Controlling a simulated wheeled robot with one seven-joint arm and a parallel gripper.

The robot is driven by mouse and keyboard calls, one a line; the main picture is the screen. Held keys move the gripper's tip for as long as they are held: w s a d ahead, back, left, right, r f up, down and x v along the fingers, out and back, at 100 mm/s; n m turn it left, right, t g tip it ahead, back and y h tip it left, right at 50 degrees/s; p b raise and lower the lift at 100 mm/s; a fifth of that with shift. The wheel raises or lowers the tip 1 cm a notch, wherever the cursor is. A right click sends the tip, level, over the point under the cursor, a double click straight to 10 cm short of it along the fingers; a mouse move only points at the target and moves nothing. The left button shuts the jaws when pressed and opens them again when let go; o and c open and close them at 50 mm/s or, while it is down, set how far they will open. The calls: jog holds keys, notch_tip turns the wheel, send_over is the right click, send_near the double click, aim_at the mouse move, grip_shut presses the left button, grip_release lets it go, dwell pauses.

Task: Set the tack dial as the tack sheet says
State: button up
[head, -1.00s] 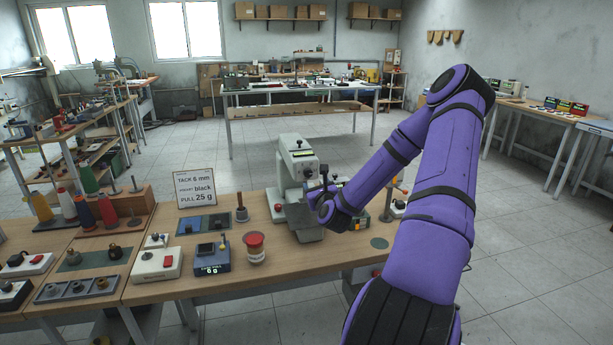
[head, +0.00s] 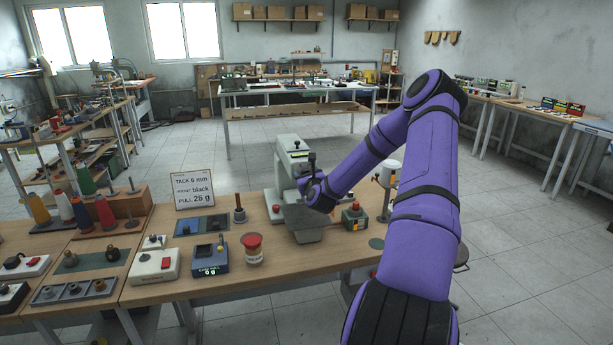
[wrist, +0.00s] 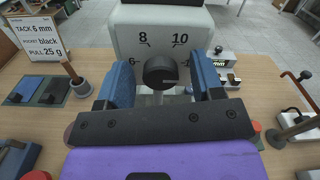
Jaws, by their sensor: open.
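The tack sheet (head: 192,189) stands on the bench left of the grey tacking machine (head: 292,152). It reads "TACK 6 mm", "black" and "PULL 25 g", and also shows in the wrist view (wrist: 38,38). The tack dial's black knob (wrist: 160,71) is on the machine's face, with printed marks 8 and 10 above it, 6 at its left and a partly hidden number at its right. Its pointer setting is unclear. My gripper (wrist: 161,82) is open, with one blue finger on each side of the knob and gaps visible. In the head view my gripper (head: 309,184) is at the machine's front.
A red-topped jar (head: 252,249), a blue meter box (head: 210,258) and a white switch box (head: 154,264) stand at the bench's front left. A spindle on a base (head: 239,212) is left of the machine. A red-knobbed box (head: 354,216) stands close to its right.

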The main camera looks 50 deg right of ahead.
jog(key=c, duration=0.9)
jog(key=shift+n, duration=0.3)
jog(key=shift+f+n, duration=0.2)
jog(key=shift+n, duration=8.6)
jog(key=shift+f+n, duration=0.15)
jog(key=shift+n, duration=8.65)
jog(key=shift+s, duration=0.1)
